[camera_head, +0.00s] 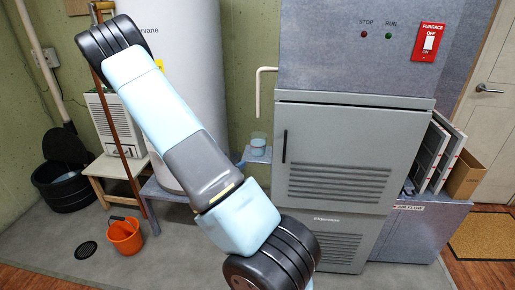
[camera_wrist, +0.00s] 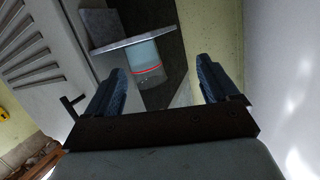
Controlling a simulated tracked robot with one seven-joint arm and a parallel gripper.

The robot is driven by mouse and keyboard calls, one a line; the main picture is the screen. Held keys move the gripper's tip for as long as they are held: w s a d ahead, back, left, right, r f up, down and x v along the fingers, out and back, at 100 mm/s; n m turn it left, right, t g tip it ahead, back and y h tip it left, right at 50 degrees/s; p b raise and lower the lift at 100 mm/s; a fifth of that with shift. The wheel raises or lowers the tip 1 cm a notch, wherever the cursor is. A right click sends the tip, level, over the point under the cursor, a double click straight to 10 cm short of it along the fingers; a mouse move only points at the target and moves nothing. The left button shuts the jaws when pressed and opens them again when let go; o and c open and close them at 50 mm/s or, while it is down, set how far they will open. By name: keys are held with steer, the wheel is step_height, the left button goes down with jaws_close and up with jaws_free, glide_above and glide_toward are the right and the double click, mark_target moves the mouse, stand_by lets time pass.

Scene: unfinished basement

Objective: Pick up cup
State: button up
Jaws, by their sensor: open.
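The cup (camera_head: 258,143) is small, clear and bluish, and stands upright on a small grey ledge (camera_head: 257,157) between the white tank and the grey furnace. In the wrist view, which is turned about upside down, the cup (camera_wrist: 146,58) shows a red line across it and its ledge (camera_wrist: 130,43) lies above it in the picture. My gripper (camera_wrist: 163,70) is open, with two dark blue fingers apart. The cup appears between the fingertips, left of the middle and beyond them, not held.
The furnace (camera_head: 336,153) stands close on the right of the cup, and the tank (camera_head: 190,60) on the left. A pale pipe (camera_head: 259,92) bends down above the cup. An orange bucket (camera_head: 124,236) sits on the floor at left.

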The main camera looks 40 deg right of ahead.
mark_target(253, 150)
steer(key=d+h, duration=0.1)
steer(key=d, duration=0.2)
steer(key=d+h, duration=0.1)
steer(key=d, duration=0.2)
steer(key=d+h, duration=0.1)
steer(key=d, duration=0.2)
steer(key=shift+s+d+f, duration=0.15)
steer(key=shift+d+f, duration=0.1)
steer(key=shift+r+x, duration=0.1)
steer(key=shift+x, duration=1.45)
steer(key=shift+r+x, duration=0.15)
steer(key=shift+x, duration=1.35)
steer(key=shift+s, duration=0.15)
steer(key=c, duration=0.9)
steer(key=shift+o, duration=0.2)
steer(key=shift+r, duration=0.1)
